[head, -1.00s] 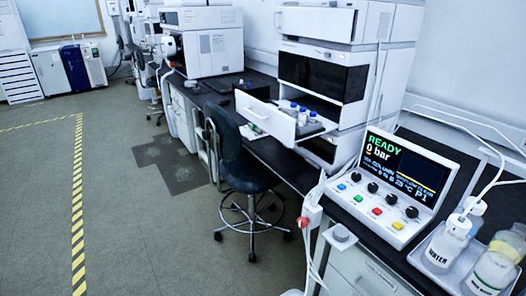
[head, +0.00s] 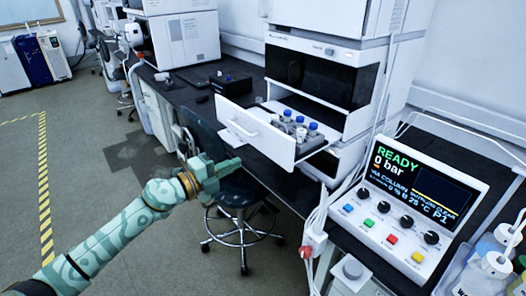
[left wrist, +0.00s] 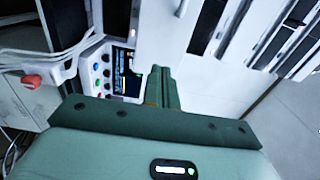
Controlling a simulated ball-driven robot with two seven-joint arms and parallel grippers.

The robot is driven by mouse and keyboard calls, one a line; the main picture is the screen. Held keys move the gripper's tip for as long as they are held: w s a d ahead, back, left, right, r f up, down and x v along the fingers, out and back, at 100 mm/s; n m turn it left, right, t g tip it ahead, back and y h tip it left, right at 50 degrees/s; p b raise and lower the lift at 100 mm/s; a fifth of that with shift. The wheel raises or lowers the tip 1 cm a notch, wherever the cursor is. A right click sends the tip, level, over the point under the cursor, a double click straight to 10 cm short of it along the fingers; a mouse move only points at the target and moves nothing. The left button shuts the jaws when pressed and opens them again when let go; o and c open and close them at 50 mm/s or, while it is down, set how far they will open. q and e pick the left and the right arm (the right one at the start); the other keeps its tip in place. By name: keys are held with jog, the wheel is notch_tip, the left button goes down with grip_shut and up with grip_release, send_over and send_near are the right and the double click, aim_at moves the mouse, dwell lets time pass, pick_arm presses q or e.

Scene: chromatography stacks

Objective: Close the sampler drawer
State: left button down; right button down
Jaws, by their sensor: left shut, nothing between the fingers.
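The sampler drawer (head: 262,138) stands pulled out from the white stack's sampler bay in the head view. Its white front has a pale handle, and several blue-capped vials (head: 300,122) stand in it. My left gripper (head: 236,164) is shut and empty, in front of and below the drawer front's lower edge. It looks apart from the drawer in the head view, though the gap is hard to judge. In the left wrist view its closed fingers (left wrist: 161,84) point at a white panel (left wrist: 160,40), probably the drawer front. My right gripper is not in view.
A dark stool (head: 240,190) stands below the drawer, partly behind my left gripper. A control box (head: 415,205) reading READY, 0 bar sits on the bench at right, with bottles (head: 490,270) beside it. Open floor lies at left.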

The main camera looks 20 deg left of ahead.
aim_at(272, 147)
pick_arm(q)
jog(key=b+x, duration=0.1)
jog(key=x, duration=0.8)
jog(key=shift+w+d+f+b, duration=0.15)
jog(key=shift+w+f+b, duration=0.05)
jog(key=shift+w+b, duration=0.15)
jog(key=shift+w+d, duration=0.25)
jog(key=shift+w, duration=0.15)
jog(key=shift+r, duration=0.15)
